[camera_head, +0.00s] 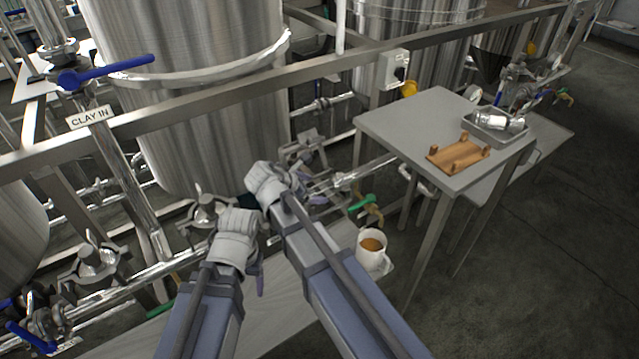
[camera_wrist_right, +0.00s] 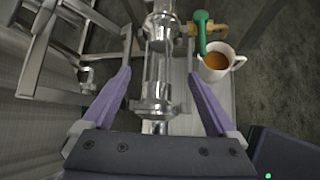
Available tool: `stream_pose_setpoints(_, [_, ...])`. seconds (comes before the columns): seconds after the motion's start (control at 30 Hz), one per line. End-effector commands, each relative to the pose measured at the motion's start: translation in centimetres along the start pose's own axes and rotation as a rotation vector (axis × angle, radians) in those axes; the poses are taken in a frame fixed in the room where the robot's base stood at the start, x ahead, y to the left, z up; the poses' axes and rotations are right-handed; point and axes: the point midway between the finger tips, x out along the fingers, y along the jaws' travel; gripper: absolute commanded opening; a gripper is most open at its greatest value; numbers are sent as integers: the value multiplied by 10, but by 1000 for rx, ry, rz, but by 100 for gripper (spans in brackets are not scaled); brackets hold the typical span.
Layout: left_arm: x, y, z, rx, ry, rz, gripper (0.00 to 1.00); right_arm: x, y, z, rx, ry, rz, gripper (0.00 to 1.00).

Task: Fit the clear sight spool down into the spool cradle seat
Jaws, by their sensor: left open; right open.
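A shiny, partly see-through pipe section (camera_wrist_right: 157,75) with metal end collars, which looks like the clear sight spool, lies between the spread fingers of my right gripper (camera_wrist_right: 159,76). In the head view my right gripper (camera_head: 268,183) is low over the pipework and hides this section. The wooden cradle (camera_head: 458,155), with upright pegs, sits empty on the grey table. My left gripper (camera_head: 236,230) is open, beside and nearer than the right one; its fingertips are mostly hidden by its wrist.
A grey tray (camera_head: 482,134) with shiny metal spool-like parts (camera_head: 494,121) stands behind the cradle on the table (camera_head: 390,118). A white mug of brown drink (camera_head: 371,256) stands near a green-handled valve (camera_head: 361,203). Steel tanks and a rail (camera_head: 205,98) crowd the left.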

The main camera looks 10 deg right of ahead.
Motion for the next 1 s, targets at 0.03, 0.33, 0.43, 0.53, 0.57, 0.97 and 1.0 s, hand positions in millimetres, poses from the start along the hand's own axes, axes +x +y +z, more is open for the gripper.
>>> stream_pose_setpoints(0.03, [-7,-1,0,0,0,0,70,-8,1,2,-2,0,1,93])
stream_pose_setpoints(0.33, [-9,-1,0,0,0,0,70,-14,0,0,0,0,-1,93])
stream_pose_setpoints(0.43, [-9,-1,0,0,0,0,70,-14,0,0,0,0,-1,93])
stream_pose_setpoints(0.53, [-9,-1,0,0,0,0,70,-14,0,0,0,0,0,93])
stream_pose_setpoints(0.57, [-9,-1,0,0,0,0,70,-14,0,0,0,0,0,93])
stream_pose_setpoints(0.97, [-9,-1,0,0,0,0,70,-14,0,0,0,0,0,93])
stream_pose_setpoints(1.0, [-9,-1,0,0,0,0,70,-14,0,0,0,0,0,93])
